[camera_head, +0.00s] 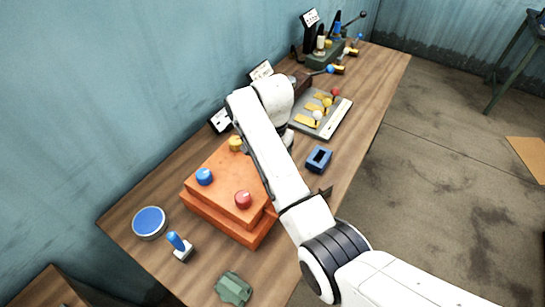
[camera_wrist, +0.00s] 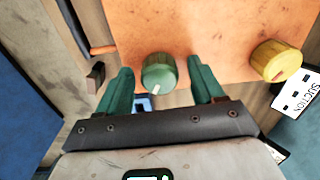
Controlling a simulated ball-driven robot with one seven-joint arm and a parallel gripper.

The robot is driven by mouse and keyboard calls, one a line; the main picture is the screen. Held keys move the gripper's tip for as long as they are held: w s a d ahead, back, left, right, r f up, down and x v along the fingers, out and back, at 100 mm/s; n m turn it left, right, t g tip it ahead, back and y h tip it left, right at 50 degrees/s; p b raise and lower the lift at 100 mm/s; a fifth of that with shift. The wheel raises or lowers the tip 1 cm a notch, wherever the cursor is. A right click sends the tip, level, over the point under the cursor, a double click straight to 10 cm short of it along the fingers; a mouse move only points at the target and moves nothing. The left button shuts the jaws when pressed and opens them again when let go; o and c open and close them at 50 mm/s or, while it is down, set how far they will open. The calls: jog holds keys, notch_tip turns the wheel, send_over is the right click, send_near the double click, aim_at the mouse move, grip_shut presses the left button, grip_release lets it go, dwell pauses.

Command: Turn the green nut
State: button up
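The green nut (camera_wrist: 158,72), a round knob with a pale mark on its rim, sits on the orange box (camera_wrist: 205,30) in the wrist view. My gripper (camera_wrist: 159,66) is open, with one green finger on each side of the nut. A gap shows between the nut and each finger, wider on the right. I cannot tell how deep the fingers reach along it. In the head view the orange box (camera_head: 217,183) is on the workbench; my arm hides the green nut and my gripper.
A yellow knob (camera_wrist: 277,60) is right of the gripper. In the head view, blue (camera_head: 204,176), yellow (camera_head: 236,143) and red (camera_head: 243,199) knobs stand on the box. A blue block (camera_head: 319,159) and a lever panel (camera_head: 333,120) lie beyond my arm. The wall runs close behind the bench.

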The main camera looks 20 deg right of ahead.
notch_tip(320, 180, up, 7)
jog(key=shift+w+r, duration=0.1)
jog(key=shift+w, duration=0.05)
jog(key=shift+a+r, duration=0.1)
jog(key=shift+r, duration=1.65)
jog(key=s+d+f+n+h+b, duration=0.1)
jog(key=s+d+f+h+b, duration=0.1)
jog(key=s+d+f, duration=0.7)
jog(key=s+d+f+n+t+b, duration=0.15)
jog(key=s+d+f+n, duration=0.35)
jog(key=s+f, duration=0.7)
jog(key=s+a+f+n+y+b, duration=0.1)
jog(key=s+a, duration=0.1)
jog(key=s, duration=0.7)
jog(key=s+a+f+n+b, duration=0.1)
jog(key=s+a+f+n, duration=0.1)
jog(key=s, duration=0.6)
jog(key=shift+s+a+f+y, duration=0.3)
jog(key=shift+s+a+y, duration=0.1)
jog(key=shift+a, duration=0.25)
